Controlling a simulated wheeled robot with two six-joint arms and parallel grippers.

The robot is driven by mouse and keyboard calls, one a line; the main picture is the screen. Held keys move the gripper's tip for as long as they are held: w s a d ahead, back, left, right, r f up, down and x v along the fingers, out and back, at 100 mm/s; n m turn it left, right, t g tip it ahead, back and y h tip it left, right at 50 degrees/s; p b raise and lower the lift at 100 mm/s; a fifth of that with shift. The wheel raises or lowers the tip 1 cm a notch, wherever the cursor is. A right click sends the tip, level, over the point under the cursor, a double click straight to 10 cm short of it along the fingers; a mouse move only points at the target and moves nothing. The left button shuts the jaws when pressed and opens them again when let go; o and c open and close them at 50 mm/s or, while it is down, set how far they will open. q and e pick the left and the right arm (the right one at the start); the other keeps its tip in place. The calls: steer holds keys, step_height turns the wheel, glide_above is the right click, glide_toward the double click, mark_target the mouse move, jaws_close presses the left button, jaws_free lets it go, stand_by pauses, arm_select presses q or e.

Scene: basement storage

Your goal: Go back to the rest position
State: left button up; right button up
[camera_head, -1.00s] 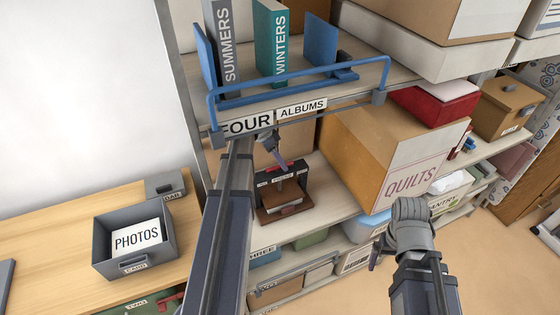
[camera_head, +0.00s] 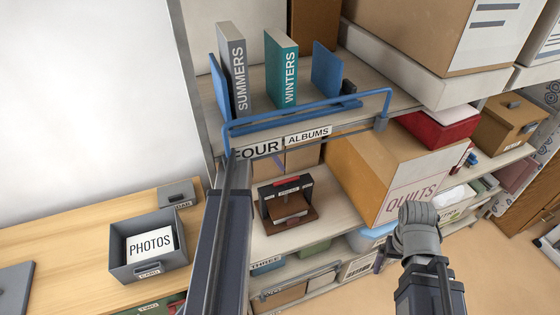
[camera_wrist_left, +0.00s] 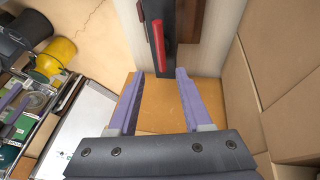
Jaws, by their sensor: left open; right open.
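My left arm (camera_head: 222,235) rises in front of the shelves in the head view, its upper end at the FOUR label. Its gripper is hidden there. In the left wrist view my left gripper (camera_wrist_left: 158,86) shows two lavender fingers apart with nothing between them. A black item with a red handle (camera_wrist_left: 158,45) lies just beyond the tips. My right gripper (camera_head: 381,260) is low at the right in front of the QUILTS box (camera_head: 398,185), mostly hidden by its own wrist; it is open and I see nothing held.
A blue-railed rack (camera_head: 310,105) holds SUMMERS (camera_head: 236,75) and WINTERS (camera_head: 283,75) on the upper shelf. A dark case with a brown tray (camera_head: 288,207) stands below. A grey PHOTOS bin (camera_head: 148,268) is on the wooden table (camera_head: 85,235). Floor shows at lower right.

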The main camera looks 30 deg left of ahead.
stand_by(0.4)
arm_select(q)
steer(key=s+d+f+n+g+y+b, duration=0.1)
steer(key=s+d+f+b, duration=0.15)
steer(key=d, duration=0.65)
steer(key=s+d+f+g+y+b, duration=0.1)
steer(key=s+d+f+b, duration=0.15)
steer(key=d, duration=0.65)
steer(key=s+d+f+n+y+b, duration=0.1)
steer(key=s+d+f+b, duration=0.1)
steer(key=s+d, duration=0.3)
steer(key=s+d+f+n+y+b, duration=0.1)
steer(key=s+d+f+y, duration=0.1)
steer(key=s+d, duration=0.4)
steer(key=d+f, duration=0.1)
steer(key=d, duration=0.3)
steer(key=shift+d+f+y+b, duration=0.3)
steer(key=shift+d+f+b, duration=0.1)
